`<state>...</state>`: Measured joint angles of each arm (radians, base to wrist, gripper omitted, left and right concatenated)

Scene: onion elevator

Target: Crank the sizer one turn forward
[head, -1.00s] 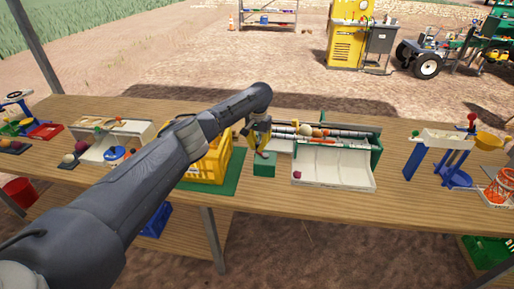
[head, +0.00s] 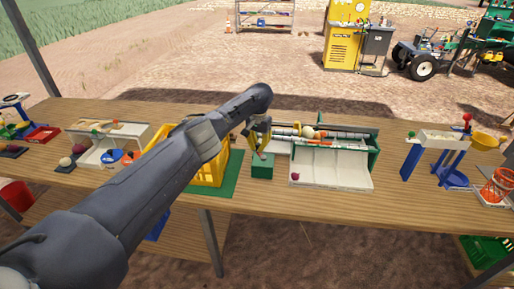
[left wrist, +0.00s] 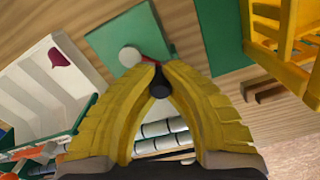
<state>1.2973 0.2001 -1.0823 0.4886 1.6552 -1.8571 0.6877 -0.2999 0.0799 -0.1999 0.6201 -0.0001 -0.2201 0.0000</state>
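The sizer (head: 372,160) is a green-framed machine with dark and pale rollers above white sorting bins, at mid-table in the head view. Pale and orange onions (head: 308,132) lie on its rollers. A dark red onion (head: 295,177) sits in the leftmost bin; it also shows in the left wrist view (left wrist: 59,57). The sizer's crank has a red arm, a grey hub (left wrist: 130,56) and a black handle (left wrist: 160,85). My left gripper (head: 260,149) is at the sizer's left end, its yellow fingers (left wrist: 158,68) closed around the black handle. My right gripper is out of view.
A green block (head: 262,171) stands beneath my left gripper. A yellow crate (head: 210,170) on a green mat (head: 232,178) stands left of it, partly behind my arm. A blue and white stand (head: 440,150) is at the right. Bare tabletop lies in front of the sizer.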

